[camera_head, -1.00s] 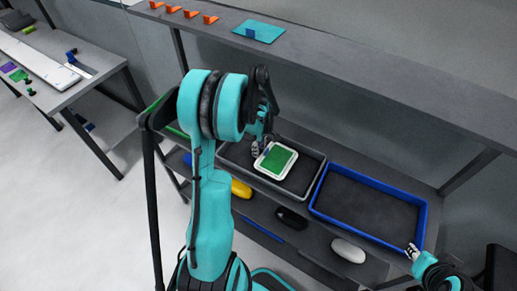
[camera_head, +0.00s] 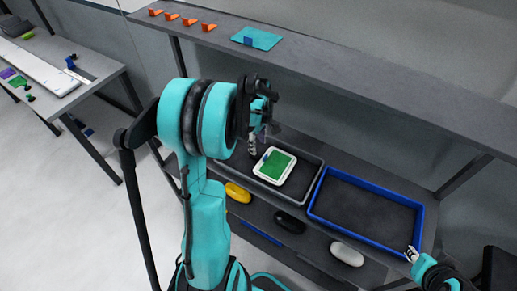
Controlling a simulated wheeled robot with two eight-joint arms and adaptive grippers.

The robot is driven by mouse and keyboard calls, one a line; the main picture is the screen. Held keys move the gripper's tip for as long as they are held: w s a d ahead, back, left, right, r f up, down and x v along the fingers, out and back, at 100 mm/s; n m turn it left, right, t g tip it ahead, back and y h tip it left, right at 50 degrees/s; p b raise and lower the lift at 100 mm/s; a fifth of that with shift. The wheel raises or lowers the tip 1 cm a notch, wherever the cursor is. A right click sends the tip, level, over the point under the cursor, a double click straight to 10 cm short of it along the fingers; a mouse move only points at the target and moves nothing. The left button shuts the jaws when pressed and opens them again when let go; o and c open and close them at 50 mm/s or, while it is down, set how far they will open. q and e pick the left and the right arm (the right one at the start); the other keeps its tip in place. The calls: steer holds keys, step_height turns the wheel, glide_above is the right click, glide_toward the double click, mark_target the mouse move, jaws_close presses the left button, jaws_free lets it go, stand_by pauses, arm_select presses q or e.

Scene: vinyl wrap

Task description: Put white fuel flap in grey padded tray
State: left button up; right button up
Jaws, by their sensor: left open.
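The white fuel flap (camera_head: 287,166), a rounded white piece with a green face and a small blue piece at its left edge, lies in the grey padded tray (camera_head: 301,198) on the middle shelf. My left gripper (camera_head: 252,150) is open just left of the flap and above the tray, apart from the flap as far as I can tell. My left arm hides the tray's left part. My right gripper (camera_head: 412,253) is at the lower right, by the front right corner of the blue tray; its fingers are too small to read.
An empty blue tray (camera_head: 424,215) stands right of the grey one. Yellow, black and white rounded items (camera_head: 347,253) lie on the shelf below. The upper shelf holds orange clips (camera_head: 190,22) and a teal sheet (camera_head: 258,38). A side table (camera_head: 103,66) stands at left.

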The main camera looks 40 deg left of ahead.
arm_select(q)
steer(key=s+d+r+m+t, duration=0.4)
steer(key=d+r+m, duration=0.65)
steer(key=d, duration=0.25)
steer(key=s+d+r+m+t, duration=0.2)
steer(key=s+d+m+t, duration=0.1)
steer(key=s+d+m, duration=0.4)
steer(key=shift+s+d+m, duration=0.15)
steer(key=shift+d+m, duration=0.6)
steer(key=shift+m, duration=0.1)
step_height(320, 180, down, 14)
steer(key=b, duration=1.4)
steer(key=shift+f, duration=0.15)
